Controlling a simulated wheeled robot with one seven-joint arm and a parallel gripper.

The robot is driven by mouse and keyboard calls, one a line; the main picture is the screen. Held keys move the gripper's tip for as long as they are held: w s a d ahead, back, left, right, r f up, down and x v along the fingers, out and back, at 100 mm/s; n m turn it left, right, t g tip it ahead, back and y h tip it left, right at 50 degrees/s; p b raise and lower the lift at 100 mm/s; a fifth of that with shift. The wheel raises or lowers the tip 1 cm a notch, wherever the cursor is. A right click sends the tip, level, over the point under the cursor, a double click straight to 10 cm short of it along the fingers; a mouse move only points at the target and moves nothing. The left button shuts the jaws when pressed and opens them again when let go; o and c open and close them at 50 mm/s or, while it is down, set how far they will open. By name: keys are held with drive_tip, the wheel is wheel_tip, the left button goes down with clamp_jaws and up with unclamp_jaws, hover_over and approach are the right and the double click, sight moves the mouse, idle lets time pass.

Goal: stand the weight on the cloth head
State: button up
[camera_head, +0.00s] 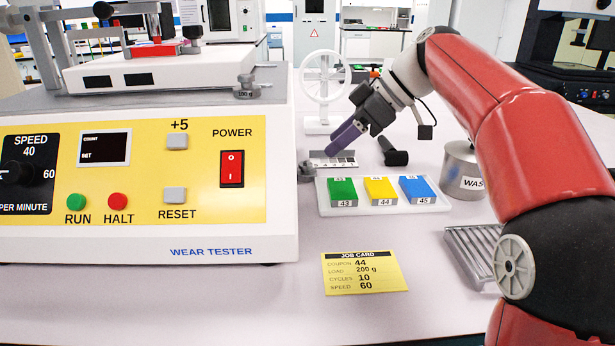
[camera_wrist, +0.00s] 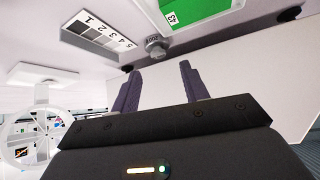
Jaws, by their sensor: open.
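My gripper (camera_head: 340,148) is open, its purple fingers pointing down over the table right of the wear tester. In the wrist view the fingers (camera_wrist: 160,70) stand apart with nothing between them. A small grey knobbed weight (camera_wrist: 155,47), its label seeming to read 200, lies just beyond the fingertips, and no contact shows. In the head view a small grey piece (camera_head: 305,171) beside the fingertips seems to be this weight. A weight marked 100 g (camera_head: 247,88) stands on the tester's deck. The cloth head seems to be part of the tester's top mechanism (camera_head: 150,48); its cloth is not discernible.
The wear tester (camera_head: 150,248) fills the left. A white tray (camera_head: 385,208) holds green, yellow and blue coupons. A grey scale strip (camera_head: 335,163), a waste can (camera_head: 462,165), a metal rack (camera_head: 470,250) and a job card (camera_head: 365,273) lie around.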

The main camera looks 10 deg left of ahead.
sight(308, 164)
drive_tip(key=shift+f, duration=0.35)
drive_tip(key=x, duration=0.7)
drive_tip(key=shift+w+a, duration=0.2)
drive_tip(key=shift+a, duration=0.2)
drive_tip(key=shift+r, duration=0.1)
drive_tip(key=c, duration=0.8)
drive_tip(key=shift+c, duration=0.2)
drive_tip(key=shift+d+r, duration=0.1)
drive_tip(key=shift+d+r, duration=0.4)
drive_tip(key=shift+r, duration=0.05)
drive_tip(key=d+r, duration=0.2)
drive_tip(key=d, duration=0.2)
drive_tip(key=d+r, duration=0.2)
drive_tip(key=d, duration=0.2)
drive_tip(key=s+d+r, duration=0.1)
drive_tip(key=d+r, duration=0.2)
drive_tip(key=d, duration=0.2)
drive_tip(key=shift+s, duration=0.1)
clamp_jaws()
